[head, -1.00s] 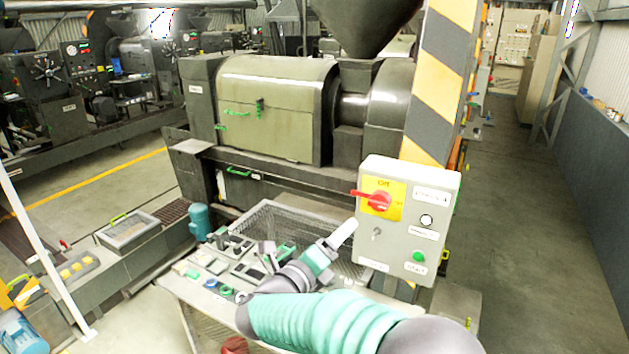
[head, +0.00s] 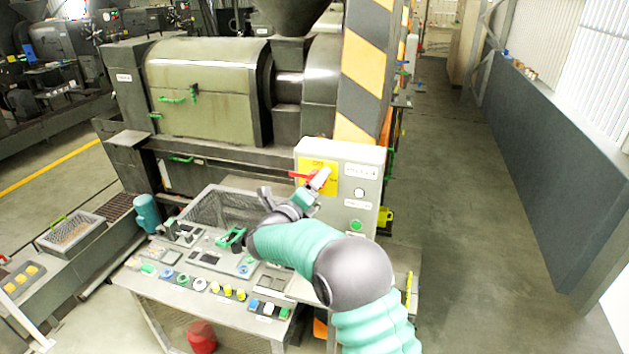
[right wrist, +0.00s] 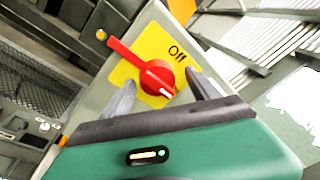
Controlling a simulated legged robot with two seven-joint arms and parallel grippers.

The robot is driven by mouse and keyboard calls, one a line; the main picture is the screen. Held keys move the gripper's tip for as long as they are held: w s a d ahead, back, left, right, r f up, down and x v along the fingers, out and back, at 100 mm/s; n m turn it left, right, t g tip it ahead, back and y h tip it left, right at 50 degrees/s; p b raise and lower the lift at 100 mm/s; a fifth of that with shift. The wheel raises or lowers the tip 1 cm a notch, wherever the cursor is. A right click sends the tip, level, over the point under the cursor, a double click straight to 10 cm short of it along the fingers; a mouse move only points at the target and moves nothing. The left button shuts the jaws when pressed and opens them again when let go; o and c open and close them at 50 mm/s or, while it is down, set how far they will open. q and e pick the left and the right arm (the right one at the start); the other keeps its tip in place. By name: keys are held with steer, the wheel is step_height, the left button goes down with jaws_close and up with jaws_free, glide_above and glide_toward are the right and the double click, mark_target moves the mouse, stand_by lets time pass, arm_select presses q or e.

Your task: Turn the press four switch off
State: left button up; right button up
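The switch is a red rotary handle (right wrist: 135,62) on a yellow plate (right wrist: 127,78); it also shows in the head view (head: 298,175), partly hidden by my right gripper. The plate is on a light grey control box (head: 340,152). My right gripper (right wrist: 161,79) is open, its fingers on either side of the switch hub; whether they touch it I cannot tell. My left gripper is not in view.
Below the box is a desk panel (head: 215,257) with several coloured buttons and a wire-mesh tray (head: 228,205). A striped pillar (head: 366,60) and the press (head: 205,90) stand behind. The aisle (head: 450,200) at the right is clear.

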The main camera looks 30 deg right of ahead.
steer(key=shift+w+a, duration=0.25)
steer(key=shift+a, duration=0.3)
steer(key=shift+w+a, duration=0.1)
steer(key=shift+a, duration=0.05)
steer(key=shift+c, duration=2.3)
steer(key=shift+s+d, duration=0.2)
steer(key=shift+d, duration=0.15)
steer(key=c, duration=0.7)
steer(key=shift+a+f, duration=0.1)
steer(key=shift+c, duration=1)
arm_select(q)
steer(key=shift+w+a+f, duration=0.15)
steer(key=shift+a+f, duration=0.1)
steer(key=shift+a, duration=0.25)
